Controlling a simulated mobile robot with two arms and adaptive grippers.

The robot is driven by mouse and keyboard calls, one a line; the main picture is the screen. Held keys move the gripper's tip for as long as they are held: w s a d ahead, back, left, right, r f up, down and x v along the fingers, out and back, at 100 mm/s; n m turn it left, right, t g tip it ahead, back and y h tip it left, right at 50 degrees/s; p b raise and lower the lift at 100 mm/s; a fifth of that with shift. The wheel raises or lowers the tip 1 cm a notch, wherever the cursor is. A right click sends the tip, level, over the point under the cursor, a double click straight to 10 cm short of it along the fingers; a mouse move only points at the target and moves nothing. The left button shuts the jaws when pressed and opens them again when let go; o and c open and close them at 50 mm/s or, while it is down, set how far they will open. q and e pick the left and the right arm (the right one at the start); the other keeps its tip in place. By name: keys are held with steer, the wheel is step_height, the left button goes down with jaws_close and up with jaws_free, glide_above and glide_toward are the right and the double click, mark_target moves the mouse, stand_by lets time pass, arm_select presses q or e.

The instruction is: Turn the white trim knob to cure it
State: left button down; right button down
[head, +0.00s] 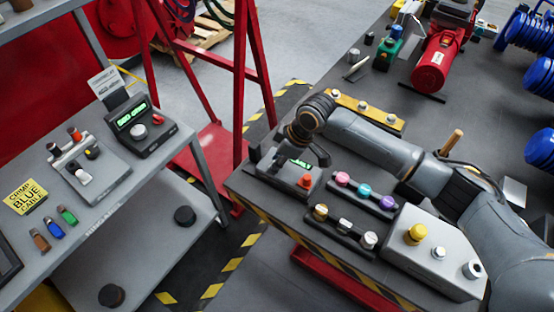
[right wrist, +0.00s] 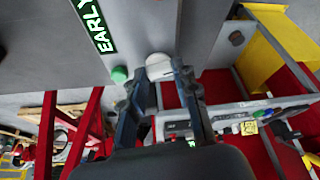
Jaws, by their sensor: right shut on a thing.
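The white trim knob (right wrist: 158,64) shows in the right wrist view on a grey box (right wrist: 150,25), between my fingertips. My right gripper (right wrist: 160,78) is shut on it, with one finger on each side. A lit green display (right wrist: 92,25) on the box reads "EARLY". In the head view my right gripper (head: 284,150) is over the small grey box with an orange knob (head: 305,181) at the bench's left end. My gripper hides the white knob there and covers part of the display. My left gripper is not in view.
A row of coloured knobs (head: 364,189), metallic knobs (head: 345,226) and a grey box with a yellow knob (head: 416,233) stand close to my right arm. A yellow bar (head: 366,112) lies behind it. Another display unit (head: 138,123) is on the left bench.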

steer(key=n+g, duration=0.1)
steer(key=n, duration=0.1)
steer(key=shift+w+f+n+b, duration=0.1)
steer(key=shift+n+b, duration=0.2)
steer(key=shift+b, duration=0.05)
steer(key=shift+w+n+g+b, duration=0.1)
steer(key=shift+n+g+b, duration=0.7)
steer(key=shift+n, duration=1)
steer(key=c, duration=1)
jaws_free()
steer(key=v, duration=1.2)
